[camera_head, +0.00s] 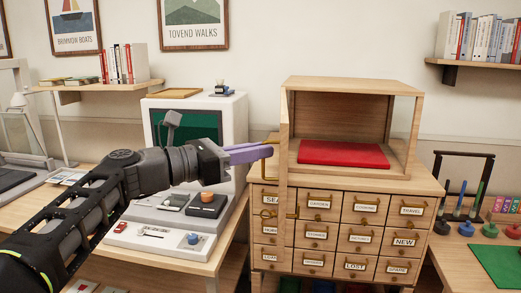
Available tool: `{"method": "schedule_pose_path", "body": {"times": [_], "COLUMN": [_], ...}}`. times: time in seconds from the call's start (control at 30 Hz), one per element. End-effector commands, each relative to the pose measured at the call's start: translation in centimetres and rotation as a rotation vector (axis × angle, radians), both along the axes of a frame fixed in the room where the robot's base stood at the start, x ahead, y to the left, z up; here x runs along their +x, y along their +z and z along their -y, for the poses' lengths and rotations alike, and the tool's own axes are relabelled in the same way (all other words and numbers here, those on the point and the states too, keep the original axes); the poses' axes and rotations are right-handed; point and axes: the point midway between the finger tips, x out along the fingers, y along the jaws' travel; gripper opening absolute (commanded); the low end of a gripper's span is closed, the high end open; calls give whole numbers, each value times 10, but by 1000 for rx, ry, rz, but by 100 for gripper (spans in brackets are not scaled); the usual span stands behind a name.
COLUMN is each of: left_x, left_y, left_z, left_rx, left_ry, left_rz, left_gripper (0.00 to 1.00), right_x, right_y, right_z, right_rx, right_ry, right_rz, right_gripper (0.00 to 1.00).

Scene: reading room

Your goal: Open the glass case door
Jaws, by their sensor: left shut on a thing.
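The wooden display case (352,86) stands on a cabinet of small labelled drawers. Its front is uncovered, and a red pad (343,153) lies inside. The case door (285,190) shows nearly edge-on at the case's left side, swung out toward me, its lower end overlapping the drawer fronts. Its glass is hard to make out at this angle. My left gripper (262,152), with purple fingers, is at the door's outer left side, shut on what looks like its brass handle (271,139). The fingertips partly hide the handle. My right gripper is out of view.
The drawer cabinet (346,211) has brass pulls. A cream console with a dark green screen (192,129) stands left of the case, close beside my left arm. Stamps and a black rack (463,154) stand on the right table. Wall shelves hold books.

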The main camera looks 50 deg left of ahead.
Motion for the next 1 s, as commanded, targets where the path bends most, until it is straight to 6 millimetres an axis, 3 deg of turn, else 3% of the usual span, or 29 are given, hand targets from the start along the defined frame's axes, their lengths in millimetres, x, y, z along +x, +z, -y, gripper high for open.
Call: {"method": "schedule_pose_path", "body": {"times": [0.03, 0.2, 0.23, 0.47, 0.77, 1.0], "left_x": [-1, -1, -1, -1, -9, -44], "left_y": [11, 11, 11, 12, 12, 10], "left_z": [-9, -9, -9, -8, -10, -16], "left_rx": [-6, -6, -6, -5, -3, -1], "left_ry": [32, 31, 31, 30, 30, 27], "left_rz": [21, 21, 21, 23, 25, 23], "left_gripper": [0, 0, 9, 28, 28, 28], "right_x": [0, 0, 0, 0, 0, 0], "right_y": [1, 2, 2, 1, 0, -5], "right_z": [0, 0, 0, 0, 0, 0], "right_rx": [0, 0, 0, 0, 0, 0], "right_ry": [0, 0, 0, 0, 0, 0], "right_rz": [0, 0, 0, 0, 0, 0], "right_gripper": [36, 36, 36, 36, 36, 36]}}
